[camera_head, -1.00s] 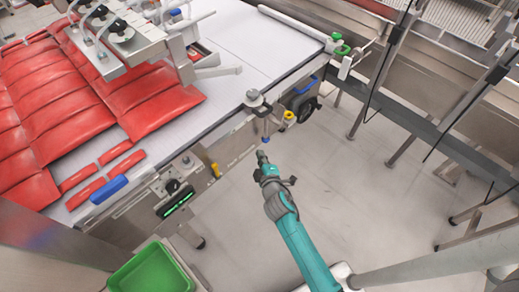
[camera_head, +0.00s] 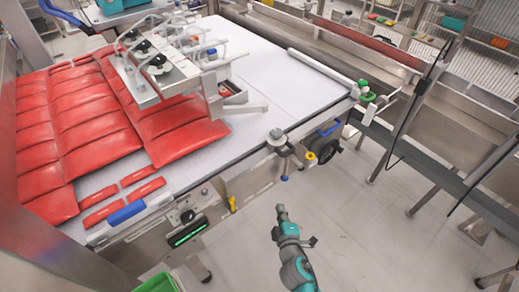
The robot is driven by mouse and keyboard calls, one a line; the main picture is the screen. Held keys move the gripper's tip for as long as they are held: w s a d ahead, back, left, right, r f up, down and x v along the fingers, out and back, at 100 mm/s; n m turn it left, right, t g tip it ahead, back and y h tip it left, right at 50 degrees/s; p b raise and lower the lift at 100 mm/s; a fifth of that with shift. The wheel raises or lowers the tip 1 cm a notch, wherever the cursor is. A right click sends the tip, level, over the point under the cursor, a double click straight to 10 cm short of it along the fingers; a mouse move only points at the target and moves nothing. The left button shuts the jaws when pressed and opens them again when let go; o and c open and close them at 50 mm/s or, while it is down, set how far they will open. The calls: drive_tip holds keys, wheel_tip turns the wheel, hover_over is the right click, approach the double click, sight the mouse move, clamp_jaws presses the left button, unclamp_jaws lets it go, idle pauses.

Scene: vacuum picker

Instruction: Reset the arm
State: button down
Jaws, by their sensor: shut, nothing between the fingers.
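My gripper (camera_head: 281,210) is at the end of my teal arm, low in the middle of the head view. It is small and grey in the picture, and its fingers are shut with nothing between them. It hangs over the open floor, in front of the conveyor machine (camera_head: 285,110) and apart from it. My arm reaches up from the bottom edge of the picture.
Red packs (camera_head: 95,125) lie in rows on the conveyor at left, under a metal picker head (camera_head: 160,70). A green bin (camera_head: 158,284) shows at the bottom edge. Steel rails (camera_head: 450,150) stand at right. The floor (camera_head: 360,220) between is clear.

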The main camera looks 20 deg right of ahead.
drive_tip(key=shift+s, duration=0.1)
drive_tip(key=s+a+r+m+y, duration=0.1)
drive_tip(key=s+a+m, duration=0.1)
drive_tip(key=s, duration=0.9)
drive_tip(key=s+a+r+m+y, duration=0.1)
drive_tip(key=s+r+m+y, duration=0.1)
drive_tip(key=s, duration=0.8)
drive_tip(key=s+r+m, duration=0.6)
drive_tip(key=s+r, duration=0.8)
drive_tip(key=shift+s+a+m, duration=0.4)
drive_tip(key=shift+a, duration=0.05)
